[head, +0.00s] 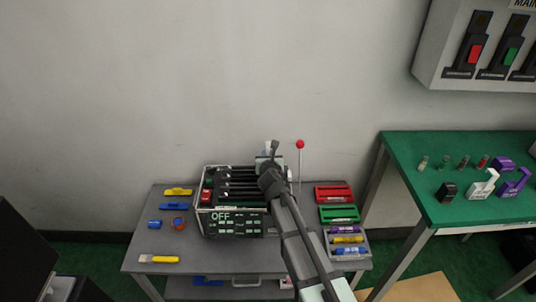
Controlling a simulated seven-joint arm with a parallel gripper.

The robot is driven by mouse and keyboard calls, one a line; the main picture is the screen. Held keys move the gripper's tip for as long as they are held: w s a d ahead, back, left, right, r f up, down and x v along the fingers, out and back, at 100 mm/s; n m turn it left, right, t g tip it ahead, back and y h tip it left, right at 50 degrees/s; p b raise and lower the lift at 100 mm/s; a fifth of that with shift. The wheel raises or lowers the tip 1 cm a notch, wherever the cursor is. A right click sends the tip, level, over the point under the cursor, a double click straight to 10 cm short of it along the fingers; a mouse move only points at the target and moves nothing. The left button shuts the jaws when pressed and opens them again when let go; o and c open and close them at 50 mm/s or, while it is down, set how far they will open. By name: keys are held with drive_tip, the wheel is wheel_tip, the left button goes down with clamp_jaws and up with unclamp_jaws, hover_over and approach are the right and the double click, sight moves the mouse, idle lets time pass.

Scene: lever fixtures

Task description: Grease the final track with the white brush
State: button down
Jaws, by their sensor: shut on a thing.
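A lever box (203,222) with a dark front panel reading OFF stands on the grey table. Several dark tracks (236,187) run side to side across its top. My gripper (268,157) is over the box's back right corner, at the right end of the tracks. It is shut on a small, pale thing (266,147), which looks like the white brush. My arm and gripper hide most of it and the right part of the box. I cannot tell whether its bristles touch a track.
A thin, red-knobbed rod (300,145) stands just right of my gripper. A yellow-handled brush (160,259) lies at the table's front left. Red (334,194) and green (339,214) trays are at the right. A green table (440,210) with small levers stands further right.

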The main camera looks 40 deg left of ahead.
drive_tip(key=shift+s+d, duration=0.5)
drive_tip(key=shift+d, duration=0.1)
drive_tip(key=shift+s+d+f, duration=0.1)
drive_tip(key=shift+s+d, duration=0.85)
drive_tip(key=shift+s+d, duration=0.95)
drive_tip(key=shift+s, duration=0.1)
drive_tip(key=shift+s+d, duration=1.75)
drive_tip(key=shift+d, duration=0.1)
